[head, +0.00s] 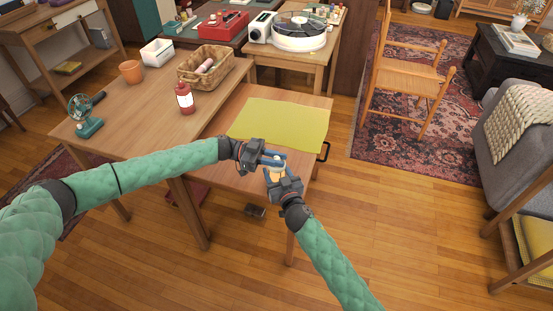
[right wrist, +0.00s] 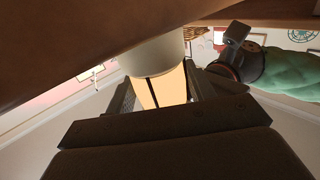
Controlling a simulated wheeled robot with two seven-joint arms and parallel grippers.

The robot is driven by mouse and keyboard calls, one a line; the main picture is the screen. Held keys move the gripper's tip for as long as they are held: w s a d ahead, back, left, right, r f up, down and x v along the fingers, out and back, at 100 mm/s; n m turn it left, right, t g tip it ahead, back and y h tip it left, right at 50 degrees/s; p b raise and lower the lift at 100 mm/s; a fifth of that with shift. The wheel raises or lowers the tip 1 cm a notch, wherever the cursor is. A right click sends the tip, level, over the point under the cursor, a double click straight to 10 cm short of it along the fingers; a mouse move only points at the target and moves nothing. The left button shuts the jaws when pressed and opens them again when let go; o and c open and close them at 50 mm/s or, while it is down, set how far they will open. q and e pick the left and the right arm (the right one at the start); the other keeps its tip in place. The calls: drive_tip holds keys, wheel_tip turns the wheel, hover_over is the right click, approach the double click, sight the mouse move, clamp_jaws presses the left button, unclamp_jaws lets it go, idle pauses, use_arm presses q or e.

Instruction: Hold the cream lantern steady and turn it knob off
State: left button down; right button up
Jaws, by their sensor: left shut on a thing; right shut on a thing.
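The cream lantern (head: 274,174) is small and mostly covered by my grippers, at the front edge of the low wooden table. The right wrist view shows its cream part (right wrist: 152,62) and a warm, glowing pane (right wrist: 168,90) with dark bars. My right gripper (head: 276,175) is shut on the lantern's body, with a finger on each side. My left gripper (head: 277,160) comes in from the left and is shut at the lantern. Its fingers hide the knob, so I cannot tell exactly which part they grip or how the knob is turned.
A yellow-green mat (head: 285,122) lies on the low table behind my grippers. A wooden chair (head: 408,75) stands behind right.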

use_arm(q)
drive_tip(key=n+t, duration=0.1)
drive_tip(key=t, duration=0.1)
drive_tip(key=n+t, duration=0.2)
drive_tip(key=t, duration=0.1)
drive_tip(key=shift+s+d+n+t+h, duration=0.1)
drive_tip(key=shift+n+t+h, duration=0.2)
use_arm(e)
drive_tip(key=shift+a, duration=0.1)
use_arm(q)
drive_tip(key=shift+n+t, duration=1.5)
drive_tip(key=shift+t, duration=0.7)
drive_tip(key=shift+t+y, duration=0.3)
drive_tip(key=shift+y, duration=0.1)
use_arm(e)
drive_tip(key=shift+a, duration=0.1)
drive_tip(key=shift+s, duration=0.1)
use_arm(q)
drive_tip(key=c, duration=1.3)
unclamp_jaws()
drive_tip(key=shift+a, duration=0.2)
drive_tip(key=shift+a, duration=0.25)
drive_tip(key=v, duration=1.1)
drive_tip(key=shift+a, duration=0.1)
